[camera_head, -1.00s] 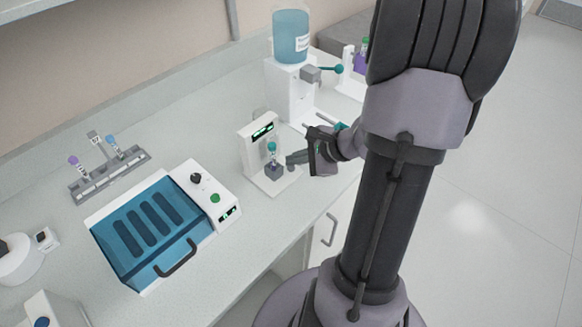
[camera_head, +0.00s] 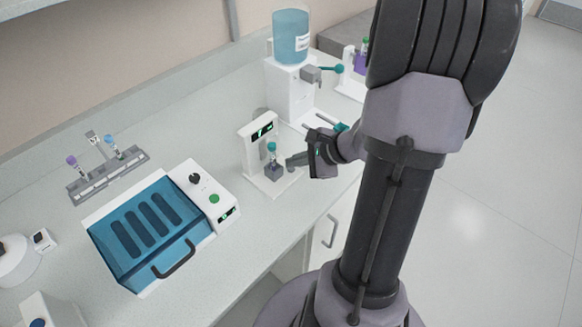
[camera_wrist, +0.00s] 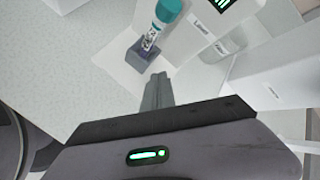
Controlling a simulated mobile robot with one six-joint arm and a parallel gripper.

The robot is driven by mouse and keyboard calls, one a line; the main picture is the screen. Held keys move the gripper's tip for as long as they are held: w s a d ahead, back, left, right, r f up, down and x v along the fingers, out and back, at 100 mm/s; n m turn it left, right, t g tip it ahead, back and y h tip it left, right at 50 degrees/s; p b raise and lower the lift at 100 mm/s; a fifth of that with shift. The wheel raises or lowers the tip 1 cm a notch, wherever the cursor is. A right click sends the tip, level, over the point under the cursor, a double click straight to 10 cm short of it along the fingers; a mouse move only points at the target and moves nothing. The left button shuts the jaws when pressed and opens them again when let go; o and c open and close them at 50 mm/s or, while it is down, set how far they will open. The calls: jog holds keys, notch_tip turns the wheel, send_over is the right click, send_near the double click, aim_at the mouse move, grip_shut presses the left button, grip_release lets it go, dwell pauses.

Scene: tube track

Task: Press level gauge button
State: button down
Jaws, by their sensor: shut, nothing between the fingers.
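The level gauge (camera_head: 251,150) is a white stand with a dark display (camera_head: 262,133) showing green marks. A tube with a teal cap (camera_head: 271,147) stands in a small grey holder (camera_head: 273,172) on its base. In the wrist view the tube (camera_wrist: 153,35) and holder (camera_wrist: 140,54) lie just beyond the fingertips, and the display (camera_wrist: 225,5) is cut by the top edge. My gripper (camera_head: 291,162) is shut and empty, to the right of the holder. In the wrist view its fingers (camera_wrist: 157,88) point at the gauge base. I cannot make out a button.
A white dispenser (camera_head: 288,90) with a blue tank stands behind the gauge. A blue-lidded machine (camera_head: 150,230) and a tube rack (camera_head: 108,175) are to the left. The counter's front edge runs below the gauge.

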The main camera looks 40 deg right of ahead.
aim_at(295, 171)
dwell(0.4)
jog(key=shift+r+p, duration=0.55)
jog(key=shift+r, duration=0.25)
jog(key=shift+r, duration=0.1)
notch_tip(295, 171, up, 5)
jog(key=p, duration=0.3)
jog(key=shift+p, duration=0.35)
